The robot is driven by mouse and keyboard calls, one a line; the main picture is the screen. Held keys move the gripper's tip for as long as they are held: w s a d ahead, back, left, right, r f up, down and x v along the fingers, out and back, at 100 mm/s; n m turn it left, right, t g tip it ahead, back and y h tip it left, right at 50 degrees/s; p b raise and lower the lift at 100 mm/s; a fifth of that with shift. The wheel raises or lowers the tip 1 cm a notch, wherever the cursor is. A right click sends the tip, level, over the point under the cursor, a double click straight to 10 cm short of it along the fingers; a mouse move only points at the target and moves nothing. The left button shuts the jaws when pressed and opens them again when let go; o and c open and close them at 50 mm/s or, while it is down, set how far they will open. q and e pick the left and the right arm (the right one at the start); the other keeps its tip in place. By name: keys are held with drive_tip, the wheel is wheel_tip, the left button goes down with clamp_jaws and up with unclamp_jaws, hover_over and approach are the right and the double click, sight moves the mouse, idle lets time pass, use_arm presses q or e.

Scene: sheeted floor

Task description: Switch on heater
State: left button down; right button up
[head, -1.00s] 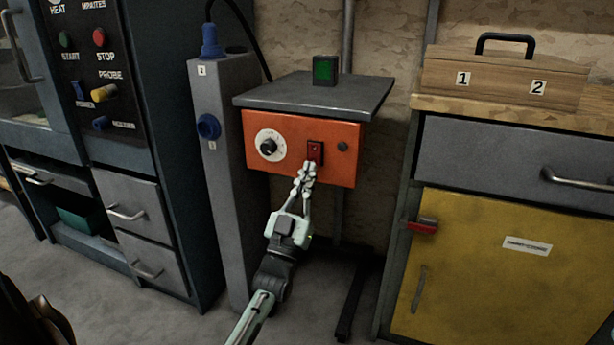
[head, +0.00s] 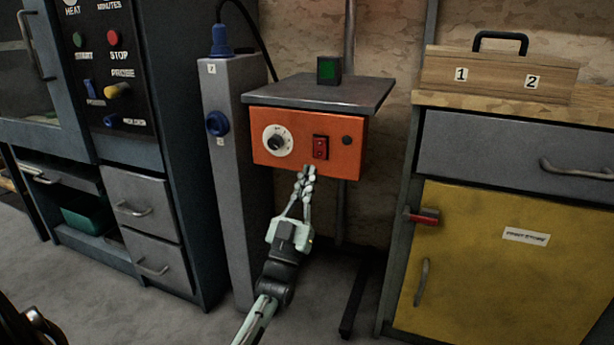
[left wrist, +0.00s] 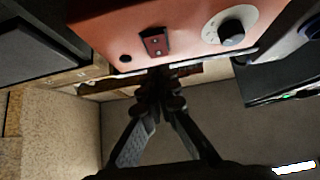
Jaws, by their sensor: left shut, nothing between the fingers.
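The heater is an orange box (head: 270,155) with a grey top plate on a stand. Its front has a round white dial with a black knob (head: 278,140), a red rocker switch (head: 320,147) and a small dark button. My left gripper (head: 307,172) is shut and empty, with its fingertips just below the switch, near the panel's lower edge. In the left wrist view, the switch (left wrist: 155,42) and knob (left wrist: 231,33) appear above the closed fingertips (left wrist: 160,80), which look apart from the switch. My right gripper is not in view.
A grey pillar with a blue plug (head: 218,122) is close on the left, beside a tall control cabinet (head: 110,70). A yellow-door cabinet (head: 480,260) with a wooden box (head: 500,75) is on the right.

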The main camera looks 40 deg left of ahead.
use_arm(q)
drive_tip(key=w+f+v, duration=0.1)
drive_tip(key=v, duration=0.8)
drive_tip(key=shift+f, duration=0.35)
drive_tip(key=shift+a, duration=0.1)
